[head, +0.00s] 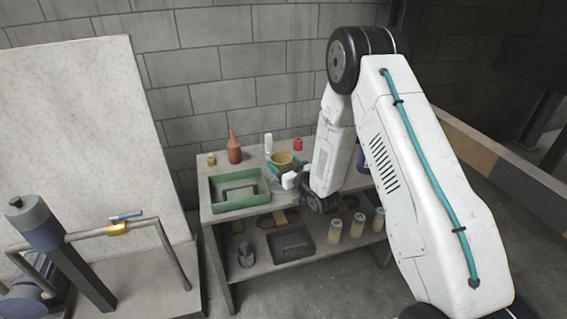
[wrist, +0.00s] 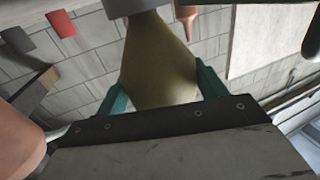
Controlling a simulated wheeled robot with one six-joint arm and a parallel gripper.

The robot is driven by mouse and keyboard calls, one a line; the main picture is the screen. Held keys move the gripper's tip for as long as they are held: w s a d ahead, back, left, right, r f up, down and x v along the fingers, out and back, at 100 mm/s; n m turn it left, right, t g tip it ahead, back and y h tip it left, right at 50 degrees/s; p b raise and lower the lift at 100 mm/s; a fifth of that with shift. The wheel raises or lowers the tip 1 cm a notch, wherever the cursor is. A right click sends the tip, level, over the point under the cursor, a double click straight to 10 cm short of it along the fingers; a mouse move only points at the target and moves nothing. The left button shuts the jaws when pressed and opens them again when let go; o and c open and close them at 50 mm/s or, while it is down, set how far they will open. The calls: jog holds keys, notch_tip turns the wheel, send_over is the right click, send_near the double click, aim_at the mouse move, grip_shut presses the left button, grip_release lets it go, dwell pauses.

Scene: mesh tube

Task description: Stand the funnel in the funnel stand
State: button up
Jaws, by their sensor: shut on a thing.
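The yellow funnel (head: 283,158) is above the right part of the workbench top, and it fills the middle of the wrist view (wrist: 158,62). My gripper (head: 279,170) is shut on it; in the wrist view its teal fingers (wrist: 163,84) press the funnel from both sides. A grey piece (wrist: 130,6) lies past the funnel's end at the top edge of the wrist view; I cannot tell what it is. I cannot make out the funnel stand for certain; my gripper and arm cover part of the bench there.
The lower shelf holds a dark tray (head: 292,246) and several pale cylinders. A block wall stands behind.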

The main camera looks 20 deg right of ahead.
jog(key=shift+f, duration=0.15)
jog(key=o, duration=1.1)
jog(key=v, duration=0.8)
jog(key=s+d+r+m+g+h, duration=0.1)
jog(key=s+d+r+g+h, duration=0.15)
jog(key=r, duration=0.55)
jog(key=s+d+r+g+h, duration=0.1)
jog(key=s+r+g+h, duration=0.25)
jog(key=r, duration=0.55)
jog(key=s+a+r+g, duration=0.1)
jog(key=s+r+g, duration=0.2)
jog(key=s, duration=0.8)
jog(key=s+a+r+m+g, duration=0.1)
jog(key=s+r+g, duration=0.2)
jog(key=s, duration=0.9)
jog(key=s+r+m+g, duration=0.1)
jog(key=s+r+g, duration=0.3)
jog(key=s, duration=0.7)
jog(key=shift+s+a+r+y, duration=0.15)
jog(key=shift+a+y, duration=0.25)
